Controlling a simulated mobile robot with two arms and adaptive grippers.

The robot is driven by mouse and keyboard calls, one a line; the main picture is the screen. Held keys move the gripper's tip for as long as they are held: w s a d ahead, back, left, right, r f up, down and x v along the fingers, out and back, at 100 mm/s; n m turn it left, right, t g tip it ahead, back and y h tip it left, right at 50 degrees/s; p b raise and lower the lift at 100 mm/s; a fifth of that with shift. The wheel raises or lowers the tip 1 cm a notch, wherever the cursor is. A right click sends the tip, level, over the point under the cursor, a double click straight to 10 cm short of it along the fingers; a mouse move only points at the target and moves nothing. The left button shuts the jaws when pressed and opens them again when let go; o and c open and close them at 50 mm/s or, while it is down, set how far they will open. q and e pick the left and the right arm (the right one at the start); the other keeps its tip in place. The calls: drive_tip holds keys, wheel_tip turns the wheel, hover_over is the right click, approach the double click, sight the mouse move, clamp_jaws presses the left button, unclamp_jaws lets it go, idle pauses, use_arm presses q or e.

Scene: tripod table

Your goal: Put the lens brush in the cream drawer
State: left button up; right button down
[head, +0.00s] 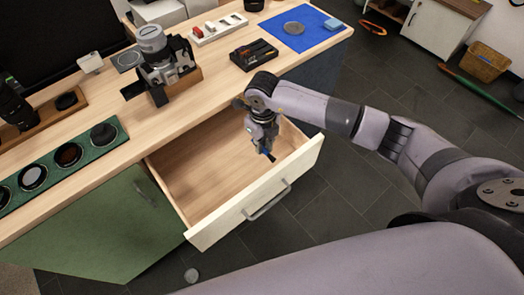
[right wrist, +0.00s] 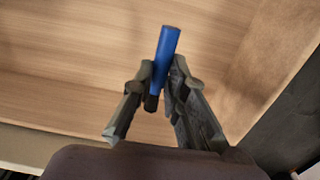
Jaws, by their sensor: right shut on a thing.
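The cream drawer (head: 297,178) is pulled open below the wooden counter, and its wooden inside looks empty. My right gripper (head: 266,148) is over the drawer's opening, towards its right side. It is shut on the lens brush, whose blue part (right wrist: 166,52) stands out between the fingertips in the right wrist view. The brush's dark lower part is partly hidden by the fingers of the gripper (right wrist: 157,92). In the head view the brush (head: 270,157) is a small blue tip below the gripper. The drawer's wooden floor lies behind it in the wrist view. My left gripper is not in view.
On the counter (head: 215,95) stand a camera (head: 165,60), a green tray of round filters (head: 66,158), a black item (head: 254,54) and a blue mat (head: 300,25). A green cupboard door (head: 100,225) is left of the drawer.

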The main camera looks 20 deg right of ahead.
sight(262, 158)
drive_tip(key=shift+f, duration=2.45)
drive_tip(key=shift+f, duration=0.1)
drive_tip(key=c, duration=1.6)
unclamp_jaws()
wheel_tip(262, 158, up, 12)
drive_tip(key=shift+r+b, duration=0.2)
drive_tip(key=shift+b, duration=0.3)
